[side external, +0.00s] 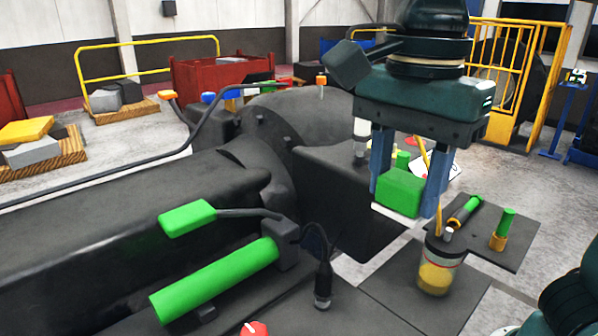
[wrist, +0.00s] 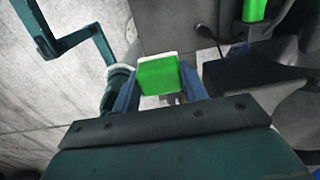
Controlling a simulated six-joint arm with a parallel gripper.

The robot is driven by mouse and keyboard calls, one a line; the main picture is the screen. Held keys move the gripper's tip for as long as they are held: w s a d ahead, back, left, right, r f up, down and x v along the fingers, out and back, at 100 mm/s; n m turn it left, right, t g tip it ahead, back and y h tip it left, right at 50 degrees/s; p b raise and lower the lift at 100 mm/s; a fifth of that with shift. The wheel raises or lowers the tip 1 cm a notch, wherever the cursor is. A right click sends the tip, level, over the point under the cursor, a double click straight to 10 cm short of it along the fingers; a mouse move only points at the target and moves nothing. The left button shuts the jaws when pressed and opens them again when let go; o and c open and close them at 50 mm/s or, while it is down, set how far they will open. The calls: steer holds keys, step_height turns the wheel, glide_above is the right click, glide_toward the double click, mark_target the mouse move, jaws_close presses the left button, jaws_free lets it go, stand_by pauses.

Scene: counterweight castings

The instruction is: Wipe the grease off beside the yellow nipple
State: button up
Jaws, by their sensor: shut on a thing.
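My gripper (side external: 405,206) is shut on a green block (side external: 402,186) with a pale underside, held in the air between the two blue fingers. The block also shows between the fingers in the wrist view (wrist: 158,76). In the side view a small yellow-orange cap (side external: 321,80) stands on the dark casting (side external: 310,125), behind and left of my gripper. Another yellow-orange piece (side external: 167,95) shows at the far left end of the bent rod. I cannot tell which is the yellow nipple. I cannot make out a grease smear in either view.
A jar with yellow contents (side external: 436,275) stands below my gripper on a dark plate. A green cylinder (side external: 215,280) and a cable are on the near left.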

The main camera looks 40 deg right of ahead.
mark_target(406, 178)
step_height(406, 178, up, 5)
steer(key=shift+f, duration=0.1)
steer(key=w+d+r+m, duration=0.1)
steer(key=w+d+m, duration=0.1)
steer(key=w+d, duration=0.45)
steer(key=w+d+m, duration=0.2)
steer(key=w+d, duration=0.1)
steer(key=w, duration=0.6)
steer(key=w+d+f+m, duration=0.1)
steer(key=w+d+m, duration=0.3)
steer(key=d, duration=0.7)
steer(key=w+d+m, duration=0.1)
steer(key=w+d, duration=0.4)
steer(key=d, duration=0.7)
steer(key=shift+a+f, duration=0.15)
steer(key=shift+f, duration=1.15)
steer(key=shift+a+f, duration=0.1)
steer(key=shift+f, duration=1.2)
steer(key=shift+f, duration=0.1)
